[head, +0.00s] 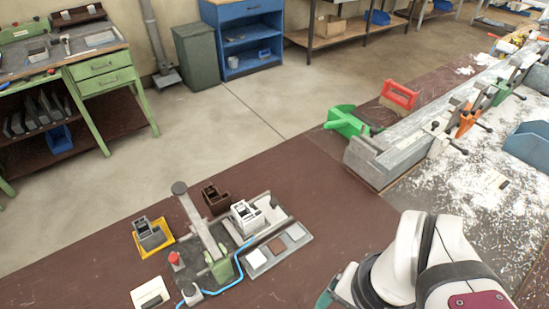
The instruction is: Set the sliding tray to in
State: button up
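What looks like the sliding tray is a grey plate with raised rails (270,222) on the brown bench. A white block-shaped piece (245,214) sits at its left part, and a small dark knob (274,201) stands near its far right end. I cannot tell from this view whether the tray is in or out. A grey arm with a round knob (180,188) and a green block (220,268) stand just to its left. My arm comes in at the bottom right, apart from the tray. My gripper's fingers are not visible; only a teal part shows at the bottom edge.
A brown block (215,199), a yellow tray (151,238) with a grey block, a red button (174,258) and a blue cable (222,286) are close by. A long grey profile (400,146) with clamps lies right.

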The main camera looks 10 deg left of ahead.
jog(key=shift+n+t+h, duration=0.4)
jog(key=shift+n+h, duration=0.2)
jog(key=shift+n, duration=0.1)
jog(key=w, duration=0.5)
jog(key=w+a, duration=0.1)
jog(key=w, duration=0.1)
jog(key=shift+w+r, duration=0.2)
jog(key=shift+w, duration=0.15)
jog(key=shift+c, duration=0.8)
jog(key=n+t, duration=0.4)
send_near(274, 201)
jog(key=x, duration=0.8)
grip_shut()
